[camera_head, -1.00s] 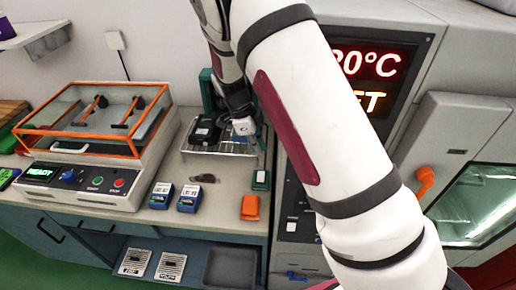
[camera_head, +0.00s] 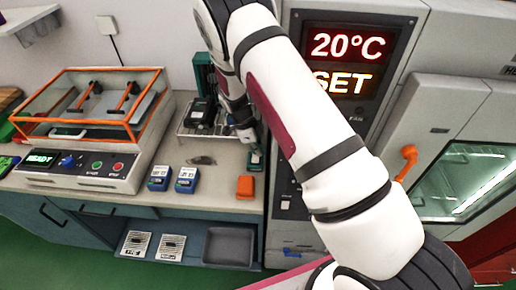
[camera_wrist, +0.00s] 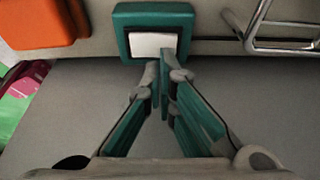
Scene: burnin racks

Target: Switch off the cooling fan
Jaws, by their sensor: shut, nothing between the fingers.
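A small teal-framed switch (camera_head: 255,167) with a white face sits on the counter right of the wire rack. In the wrist view the switch (camera_wrist: 125,42) is at the top centre, its white face partly covered by my fingertips. My gripper (camera_wrist: 163,68) is shut and empty, its tips pointing at the lower part of that face. Whether they touch it I cannot tell. In the head view my gripper (camera_head: 250,146) is just above the switch. A teal upright unit (camera_head: 203,70), perhaps the fan, stands behind the rack, partly hidden by my arm; whether it runs I cannot tell.
The wire rack (camera_head: 187,130) holds a dark device (camera_head: 200,112) close left of my gripper. An orange block (camera_head: 245,187) lies in front of the switch. The chamber panel (camera_head: 349,48) reading 20°C and SET stands to the right.

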